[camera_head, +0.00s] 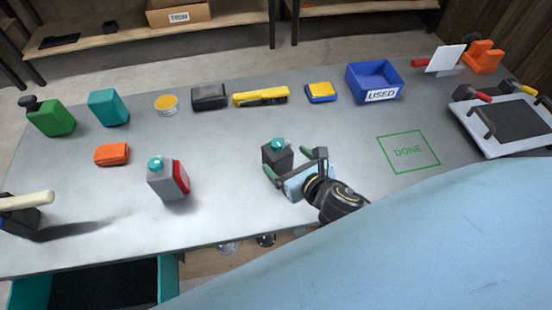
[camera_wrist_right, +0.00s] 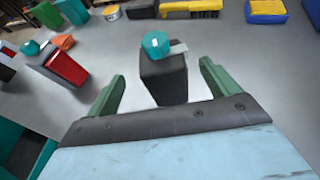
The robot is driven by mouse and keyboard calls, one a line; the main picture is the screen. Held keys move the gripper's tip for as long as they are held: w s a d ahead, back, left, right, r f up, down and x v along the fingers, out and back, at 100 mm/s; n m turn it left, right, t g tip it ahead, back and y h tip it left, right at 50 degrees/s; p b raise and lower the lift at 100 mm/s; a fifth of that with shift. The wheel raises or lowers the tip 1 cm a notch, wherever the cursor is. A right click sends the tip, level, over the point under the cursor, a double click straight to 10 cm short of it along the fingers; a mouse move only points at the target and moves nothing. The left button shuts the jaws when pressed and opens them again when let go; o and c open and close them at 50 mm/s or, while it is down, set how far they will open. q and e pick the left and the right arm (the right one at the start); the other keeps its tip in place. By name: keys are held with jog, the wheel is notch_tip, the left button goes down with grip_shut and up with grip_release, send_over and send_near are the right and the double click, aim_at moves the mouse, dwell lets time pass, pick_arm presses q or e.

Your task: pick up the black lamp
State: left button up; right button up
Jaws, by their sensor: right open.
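The black lamp (camera_head: 275,158) stands upright on the grey table. It is a dark block with a teal knob on top. In the right wrist view the lamp (camera_wrist_right: 164,78) is centred ahead, between the lines of the two fingers. My right gripper (camera_head: 287,162) is open, its green fingertips at either side of the lamp's near part. No grip on the lamp shows, and whether the fingers touch it I cannot tell. My left gripper is not in view.
A grey lamp with a red face (camera_head: 168,178) stands to the left. A black box (camera_head: 209,97), yellow brush (camera_head: 261,96) and yellow-blue sponge (camera_head: 321,92) lie behind. A blue USED bin (camera_head: 362,88) stands at the back. The green DONE outline (camera_head: 408,152) at right is empty.

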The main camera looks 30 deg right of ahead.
aim_at(282, 156)
jog(key=shift+x, duration=1.15)
jog(key=shift+w+f, duration=0.2)
jog(key=shift+w, duration=0.35)
jog(key=b+x, duration=0.1)
jog(key=x, duration=0.3)
jog(key=shift+w+f, duration=0.1)
jog(key=shift+w, duration=0.15)
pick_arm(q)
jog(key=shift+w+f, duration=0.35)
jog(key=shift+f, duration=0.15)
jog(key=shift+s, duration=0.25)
pick_arm(e)
jog(key=c, duration=1.2)
